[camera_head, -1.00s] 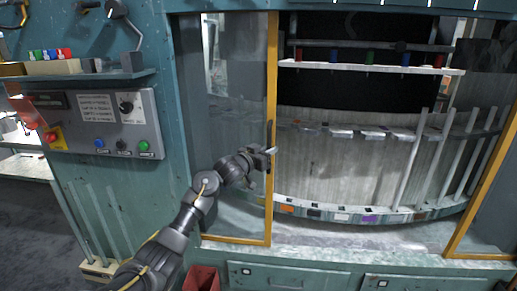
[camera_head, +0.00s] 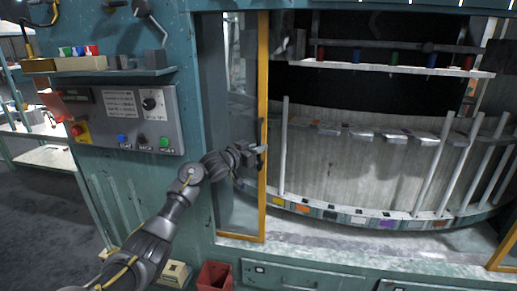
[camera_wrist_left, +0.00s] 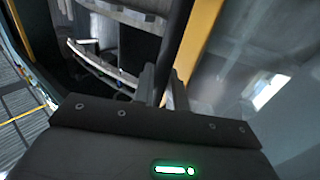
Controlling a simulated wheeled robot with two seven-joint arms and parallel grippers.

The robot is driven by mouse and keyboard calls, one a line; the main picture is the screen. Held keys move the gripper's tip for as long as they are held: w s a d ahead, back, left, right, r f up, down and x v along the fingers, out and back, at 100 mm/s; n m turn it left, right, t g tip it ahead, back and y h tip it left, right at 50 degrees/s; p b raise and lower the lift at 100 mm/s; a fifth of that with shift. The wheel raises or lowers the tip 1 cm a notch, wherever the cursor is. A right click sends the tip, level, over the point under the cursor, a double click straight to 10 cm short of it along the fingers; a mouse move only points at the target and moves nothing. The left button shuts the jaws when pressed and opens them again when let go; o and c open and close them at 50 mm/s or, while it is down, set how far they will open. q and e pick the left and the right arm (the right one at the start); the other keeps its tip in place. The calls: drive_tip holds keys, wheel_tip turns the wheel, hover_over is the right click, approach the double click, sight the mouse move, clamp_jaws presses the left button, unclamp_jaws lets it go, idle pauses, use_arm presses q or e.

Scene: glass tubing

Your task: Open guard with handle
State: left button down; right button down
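The guard is a sliding glass panel with a yellow frame (camera_head: 263,75), on the left side of the machine's front opening. Its dark vertical handle (camera_head: 263,131) is on the right frame post. My left gripper (camera_head: 261,150) is at the lower part of this handle, its arm crossing in front of the glass. In the left wrist view the dark handle bar (camera_wrist_left: 177,35) passes between the two fingers (camera_wrist_left: 162,88), which are closed around it. The yellow post (camera_wrist_left: 202,35) is just beside it. My right gripper is not in view.
The opening to the right shows a curved carousel (camera_head: 380,222) with pale upright rods and a shelf (camera_head: 400,69) of coloured pieces. A second yellow frame (camera_head: 503,250) is at the far right. A control panel (camera_head: 130,120) and red bin (camera_head: 215,276) are near my left arm.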

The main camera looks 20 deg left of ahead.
use_arm(q)
drive_tip(key=c, duration=1.6)
unclamp_jaws()
drive_tip(key=shift+a+r, duration=0.2)
drive_tip(key=shift+r, duration=0.15)
drive_tip(key=shift+c, duration=0.2)
drive_tip(key=shift+o, duration=0.8)
drive_tip(key=shift+w+f, duration=0.1)
drive_tip(key=shift+f, duration=0.1)
drive_tip(key=b+v, duration=0.3)
drive_tip(key=v, duration=0.7)
drive_tip(key=shift+s+a, duration=0.15)
drive_tip(key=shift+s, duration=0.25)
